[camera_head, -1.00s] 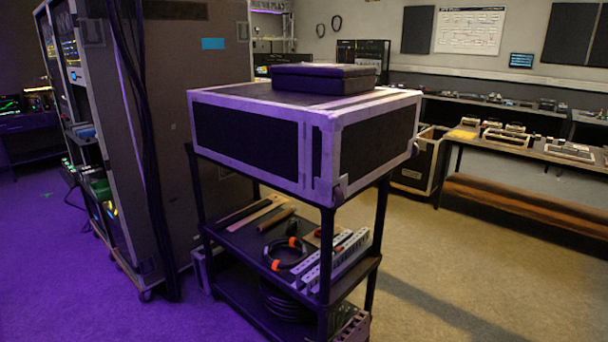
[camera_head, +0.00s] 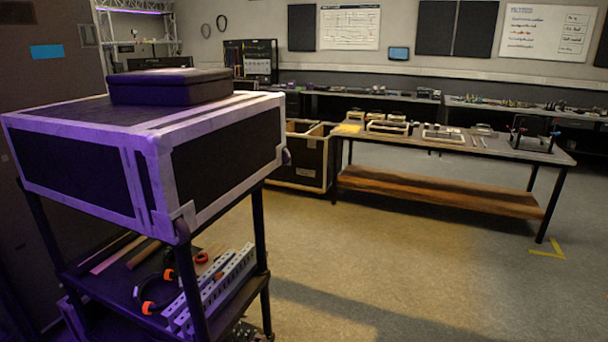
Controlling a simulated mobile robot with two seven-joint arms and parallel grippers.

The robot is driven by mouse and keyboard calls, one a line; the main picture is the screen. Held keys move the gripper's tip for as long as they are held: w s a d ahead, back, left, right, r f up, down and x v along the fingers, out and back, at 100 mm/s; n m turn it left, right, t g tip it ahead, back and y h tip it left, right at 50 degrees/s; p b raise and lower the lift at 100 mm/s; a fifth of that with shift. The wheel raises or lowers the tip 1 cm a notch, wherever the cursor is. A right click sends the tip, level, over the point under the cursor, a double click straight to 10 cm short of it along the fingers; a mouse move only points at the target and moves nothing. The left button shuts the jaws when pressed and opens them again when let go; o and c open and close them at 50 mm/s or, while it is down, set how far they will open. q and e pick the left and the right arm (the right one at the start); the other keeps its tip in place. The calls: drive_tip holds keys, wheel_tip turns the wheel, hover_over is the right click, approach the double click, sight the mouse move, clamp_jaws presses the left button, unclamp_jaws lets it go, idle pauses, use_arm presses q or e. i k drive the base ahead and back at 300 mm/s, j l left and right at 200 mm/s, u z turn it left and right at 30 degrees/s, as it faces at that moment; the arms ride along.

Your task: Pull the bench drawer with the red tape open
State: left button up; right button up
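No drawer with red tape can be made out in the head view. A long work bench (camera_head: 545,155) with a dark top and a brown lower shelf (camera_head: 430,190) stands right of centre, with small devices on top. Another bench (camera_head: 350,95) runs along the back wall; its front is dark and too small to tell drawers on it. Neither of my grippers is in view.
A cart (camera_head: 262,235) with a large black and white case (camera_head: 225,160) blocks the near left. An open crate (camera_head: 300,175) stands left of the work bench. The floor (camera_head: 420,270) at centre and right is clear, with a yellow tape corner (camera_head: 548,250).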

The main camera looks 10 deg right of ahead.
sight(564, 122)
drive_tip(key=i+l+z, duration=0.3)
drive_tip(key=z, duration=0.2)
drive_tip(key=i+l+z, duration=0.3)
drive_tip(key=z, duration=0.2)
drive_tip(key=i+z, duration=0.4)
drive_tip(key=i, duration=0.95)
drive_tip(key=i+z, duration=0.35)
drive_tip(key=i, duration=0.25)
drive_tip(key=i+j+z, duration=0.1)
drive_tip(key=i+z, duration=0.25)
drive_tip(key=i, duration=0.3)
drive_tip(key=i+l+z, duration=0.1)
drive_tip(key=i+z, duration=0.15)
drive_tip(key=i, duration=0.4)
drive_tip(key=i+z, duration=0.3)
drive_tip(key=i, duration=0.35)
drive_tip(key=i+j, duration=0.1)
drive_tip(key=i, duration=2.7)
drive_tip(key=i+u, duration=0.1)
drive_tip(key=i, duration=0.6)
drive_tip(key=i+l, duration=0.2)
drive_tip(key=i, duration=0.5)
drive_tip(key=i+j+u, duration=0.1)
drive_tip(key=i+u, duration=0.35)
drive_tip(key=i, duration=0.15)
drive_tip(key=i+l+u, duration=0.1)
drive_tip(key=i+u, duration=0.35)
drive_tip(key=i, duration=0.1)
